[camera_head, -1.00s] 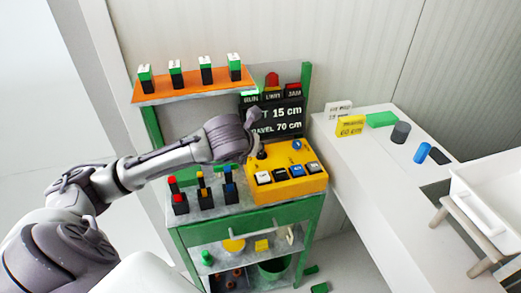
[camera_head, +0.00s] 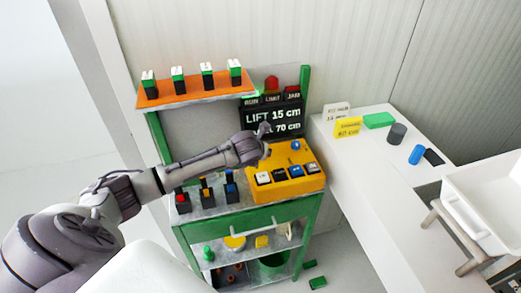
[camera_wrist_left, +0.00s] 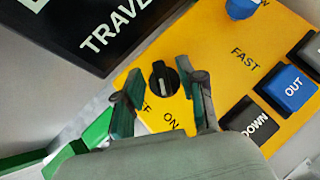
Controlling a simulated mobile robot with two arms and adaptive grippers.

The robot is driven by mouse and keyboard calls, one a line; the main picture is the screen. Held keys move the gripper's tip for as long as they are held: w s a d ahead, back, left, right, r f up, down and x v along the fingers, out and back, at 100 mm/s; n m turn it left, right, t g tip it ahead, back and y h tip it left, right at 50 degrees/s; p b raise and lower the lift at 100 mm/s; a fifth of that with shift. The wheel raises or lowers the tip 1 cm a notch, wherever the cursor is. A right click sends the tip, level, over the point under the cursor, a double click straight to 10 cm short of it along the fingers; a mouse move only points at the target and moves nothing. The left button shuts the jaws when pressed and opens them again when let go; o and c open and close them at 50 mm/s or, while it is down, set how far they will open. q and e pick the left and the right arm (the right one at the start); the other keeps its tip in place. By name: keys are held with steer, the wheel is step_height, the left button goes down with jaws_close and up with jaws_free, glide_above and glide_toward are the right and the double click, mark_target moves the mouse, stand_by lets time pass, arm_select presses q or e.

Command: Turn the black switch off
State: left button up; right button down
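The black switch (camera_wrist_left: 162,80) is a round knob with a pale line, on the yellow control panel (camera_wrist_left: 185,48). In the left wrist view the line runs nearly up and down, its lower end towards the "ON" lettering. Another label beside it is partly hidden, with an "F" showing. My left gripper (camera_wrist_left: 165,82) is open, with one finger on each side of the knob in the picture; I cannot tell whether they touch it. In the head view my left gripper (camera_head: 264,140) is over the panel's upper left part and hides the knob. My right gripper is not in view.
Push buttons (camera_head: 279,173) and a blue knob (camera_head: 296,145) are on the same panel. A black sign (camera_head: 274,116) stands behind. Small upright switches (camera_head: 206,193) stand left, below my arm. An orange shelf (camera_head: 190,95) is above. A white table (camera_head: 365,150) is right.

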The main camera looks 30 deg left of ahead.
arm_select(q)
jaws_close()
steer(key=shift+f+m+b, duration=0.15)
steer(key=shift+m+b, duration=0.15)
steer(key=shift+b, duration=0.25)
steer(key=m+h+b, duration=0.2)
steer(key=b, duration=0.1)
steer(key=m+h+b, duration=0.1)
steer(key=m+b, duration=0.1)
steer(key=b, duration=0.1)
steer(key=m+h+b, duration=0.2)
steer(key=b, duration=0.1)
steer(key=shift+a+f+m+h+b, duration=0.1)
steer(key=shift+a+m+h+b, duration=0.2)
steer(key=shift+a+m, duration=0.1)
steer(key=shift+r+m+g+h+b, duration=0.15)
steer(key=shift+m+g+h+b, duration=0.25)
steer(key=shift+m+h+b, duration=0.65)
steer(key=shift+r+m+g+h+b, duration=0.1)
steer(key=shift+m+g+h+b, duration=0.4)
steer(key=shift+m+b, duration=0.55)
steer(key=shift+m, duration=0.3)
